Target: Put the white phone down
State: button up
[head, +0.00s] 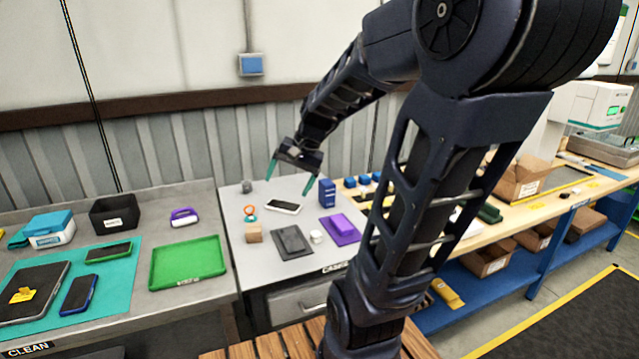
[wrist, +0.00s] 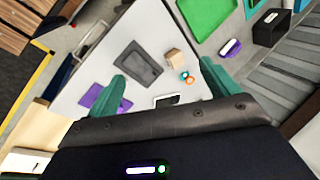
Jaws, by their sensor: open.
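The white phone (head: 283,206) lies flat on the light grey table (head: 236,215), its dark screen facing up. It also shows in the wrist view (wrist: 168,100), partly cut off by my gripper's body. My gripper (head: 292,178) is open above the table, over the phone, with its green fingers spread wide. The fingers (wrist: 165,85) appear on either side of the phone in the wrist view. Nothing is between them at their height, and the phone is apart from them.
Around the phone are an orange-and-teal ring item (head: 250,213), a cardboard cube (head: 253,233), a dark grey case (head: 292,242), a purple case (head: 340,229), a white round item (head: 316,237) and a blue box (head: 326,192). A green tray (head: 187,263) lies on the left bench.

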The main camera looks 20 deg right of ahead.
jog(key=s+d+r+n+t+h, duration=0.2)
jog(key=s+d+n+h, duration=0.2)
jog(key=s, duration=0.5)
jog(key=shift+s+d+r+n, duration=0.35)
jog(key=shift+s+n, duration=0.05)
jog(key=shift+n, duration=0.3)
